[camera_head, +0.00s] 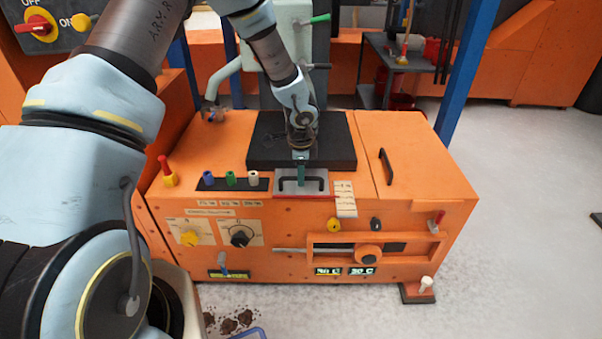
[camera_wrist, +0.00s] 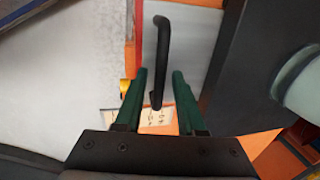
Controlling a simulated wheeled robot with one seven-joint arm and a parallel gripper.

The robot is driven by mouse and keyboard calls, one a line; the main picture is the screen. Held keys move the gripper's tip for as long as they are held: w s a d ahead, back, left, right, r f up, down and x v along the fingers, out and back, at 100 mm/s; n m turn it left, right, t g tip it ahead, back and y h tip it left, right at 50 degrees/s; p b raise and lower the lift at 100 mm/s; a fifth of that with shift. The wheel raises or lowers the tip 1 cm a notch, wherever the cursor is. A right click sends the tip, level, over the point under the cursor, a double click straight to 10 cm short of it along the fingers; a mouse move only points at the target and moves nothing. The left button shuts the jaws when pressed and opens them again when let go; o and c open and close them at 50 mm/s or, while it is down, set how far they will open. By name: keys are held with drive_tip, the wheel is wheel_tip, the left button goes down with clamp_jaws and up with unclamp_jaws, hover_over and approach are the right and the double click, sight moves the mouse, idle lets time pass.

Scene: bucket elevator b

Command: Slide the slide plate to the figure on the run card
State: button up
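The slide plate (camera_head: 316,188) is a grey plate with a black bar handle (camera_head: 289,182), set at the front of the black block on the orange machine. The plate (camera_wrist: 188,45) and its handle (camera_wrist: 161,50) also show in the wrist view. The run card (camera_head: 345,198) is a pale paper with small writing, right of the plate; its figures are too small to read. My gripper (camera_head: 301,175) points down over the handle. In the wrist view its green fingers (camera_wrist: 159,76) are apart, one on each side of the handle, with gaps showing. I cannot tell how deep they reach.
The black block (camera_head: 335,140) rises behind the plate. Blue, green and white knobs (camera_head: 230,178) stand to the left. A yellow knob (camera_head: 334,224) and a slider with an orange knob (camera_head: 368,252) are on the front face. A black handle (camera_head: 386,166) is on the right lid.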

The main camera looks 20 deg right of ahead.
drive_tip(key=shift+o, duration=0.4)
drive_tip(key=shift+r, duration=0.1)
wheel_tip(320, 180, up, 10)
drive_tip(key=s+p, duration=0.1)
drive_tip(key=s, duration=0.1)
drive_tip(key=shift+a+r, duration=0.2)
drive_tip(key=shift+a, duration=0.25)
